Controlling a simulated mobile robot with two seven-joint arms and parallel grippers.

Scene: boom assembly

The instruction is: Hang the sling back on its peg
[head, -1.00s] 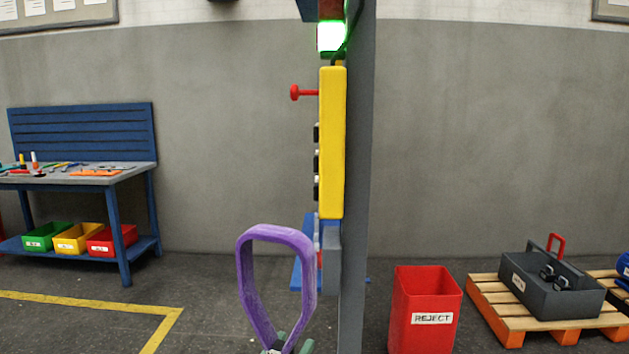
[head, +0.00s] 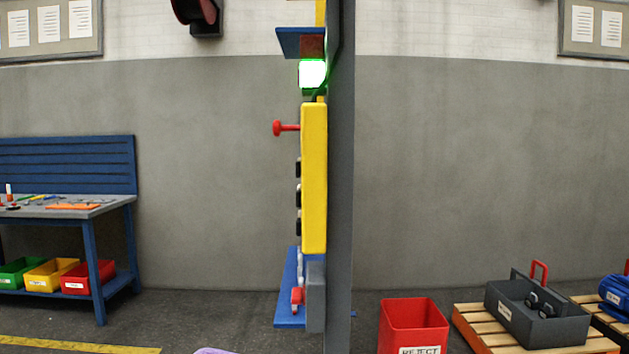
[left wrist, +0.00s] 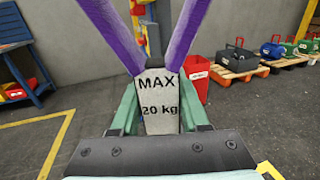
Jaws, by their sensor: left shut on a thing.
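The purple sling (left wrist: 185,35) rises in two straps from a grey tag (left wrist: 160,100) marked "MAX 20 kg" in the left wrist view. My left gripper (left wrist: 158,118) is shut on this tag, with a green finger on each side. In the head view only a sliver of the purple loop (head: 213,351) shows at the bottom edge; my gripper is out of that view. A red peg-like stem with a round head (head: 284,128) sticks out left from the yellow panel (head: 314,180) on the grey post (head: 341,200). The sling is well below it. My right gripper is not in view.
A blue shelf (head: 299,42) and a lit green lamp (head: 312,76) are above the panel. A blue workbench (head: 88,260) stands left. A red reject bin (head: 413,325) and a grey toolbox (head: 540,320) on a pallet (head: 500,340) are right.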

